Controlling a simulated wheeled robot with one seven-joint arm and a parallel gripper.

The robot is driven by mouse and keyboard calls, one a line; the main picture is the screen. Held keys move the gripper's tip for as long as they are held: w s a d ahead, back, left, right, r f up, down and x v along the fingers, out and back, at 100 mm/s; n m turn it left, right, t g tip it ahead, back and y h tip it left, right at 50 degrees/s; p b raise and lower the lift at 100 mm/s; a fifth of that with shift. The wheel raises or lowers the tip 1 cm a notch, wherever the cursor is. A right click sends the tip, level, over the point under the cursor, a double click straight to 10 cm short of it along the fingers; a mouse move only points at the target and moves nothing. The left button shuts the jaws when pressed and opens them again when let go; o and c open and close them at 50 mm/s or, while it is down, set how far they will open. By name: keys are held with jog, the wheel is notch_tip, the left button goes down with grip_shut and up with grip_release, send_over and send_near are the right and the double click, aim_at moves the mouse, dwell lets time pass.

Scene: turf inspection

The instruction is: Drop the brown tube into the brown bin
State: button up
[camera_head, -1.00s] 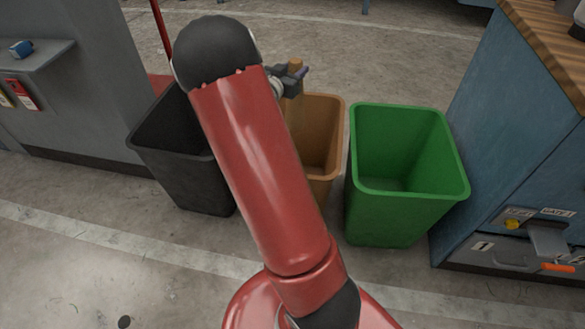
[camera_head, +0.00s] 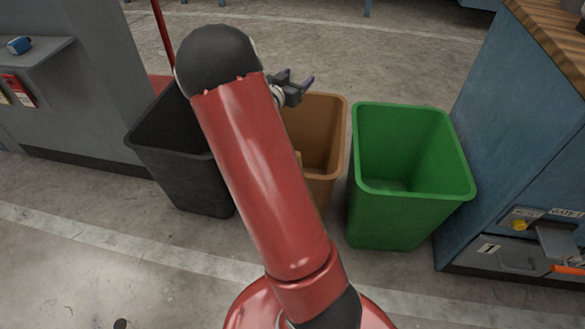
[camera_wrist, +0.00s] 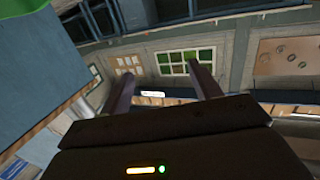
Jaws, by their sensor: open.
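The brown bin (camera_head: 325,128) stands upright between two other bins, its left side hidden behind my arm. My gripper (camera_head: 297,82) is open and empty above the bin's back left rim. The wrist view also shows its two fingers (camera_wrist: 160,75) apart with nothing between them. A small tan piece that looks like the brown tube (camera_head: 298,155) shows low inside the brown bin, right at the edge of my arm. Most of it is hidden by the arm.
A black bin (camera_head: 178,155) stands to the left and a green bin (camera_head: 375,215) to the right. A blue cabinet (camera_head: 500,150) with a wooden top is at the far right. A grey unit (camera_head: 105,100) with a shelf is at the left. Open floor lies behind the bins.

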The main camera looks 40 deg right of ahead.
jog(key=v, duration=0.7)
jog(key=shift+s+a, duration=0.15)
jog(key=shift+a, duration=0.25)
